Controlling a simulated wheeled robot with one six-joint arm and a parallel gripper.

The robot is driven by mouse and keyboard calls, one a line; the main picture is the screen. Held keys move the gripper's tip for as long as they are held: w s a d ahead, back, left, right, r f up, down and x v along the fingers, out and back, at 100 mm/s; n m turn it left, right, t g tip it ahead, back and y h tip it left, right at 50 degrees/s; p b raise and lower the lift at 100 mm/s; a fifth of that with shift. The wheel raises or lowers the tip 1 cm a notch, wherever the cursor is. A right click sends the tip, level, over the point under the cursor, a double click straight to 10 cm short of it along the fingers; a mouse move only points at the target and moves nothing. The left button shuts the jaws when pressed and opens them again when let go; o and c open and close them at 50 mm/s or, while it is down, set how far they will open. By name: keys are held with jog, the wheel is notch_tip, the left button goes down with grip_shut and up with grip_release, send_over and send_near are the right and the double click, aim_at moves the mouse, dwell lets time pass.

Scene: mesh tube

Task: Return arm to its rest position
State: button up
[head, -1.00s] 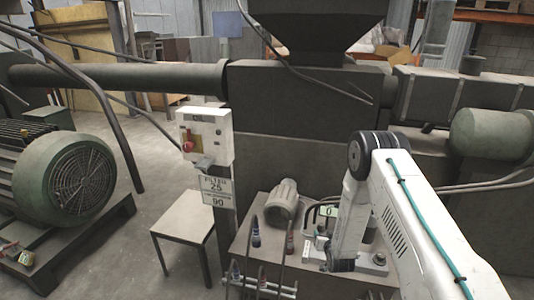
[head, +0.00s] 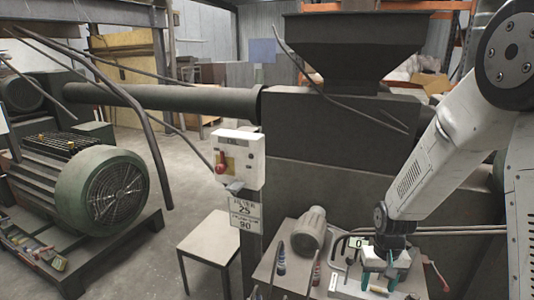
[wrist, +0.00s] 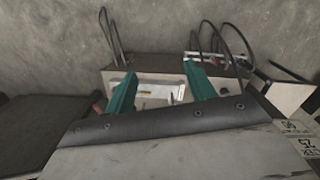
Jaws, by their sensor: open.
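My gripper (head: 378,283) is at the lower right of the head view, at the end of my white arm. Its green fingers point down over the bench-like unit with fittings. In the wrist view my gripper (wrist: 152,92) shows two green fingers spread apart, with nothing held between them. Beyond the fingers is a pale panel or box face, and I cannot tell how far it is from them.
A control box (head: 238,158) with a red knob stands left of my arm, above a small table (head: 208,240). A dark hopper (head: 352,42) rises behind. A large green motor (head: 100,190) sits at left. Grey floor is open between motor and table.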

jog(key=s+a+r+n+t, duration=0.1)
jog(key=s+a+r+t, duration=0.1)
jog(key=s+r, duration=2.2)
notch_tip(320, 180, up, 2)
jog(key=shift+s+a+r, duration=0.25)
jog(key=shift+a, duration=0.3)
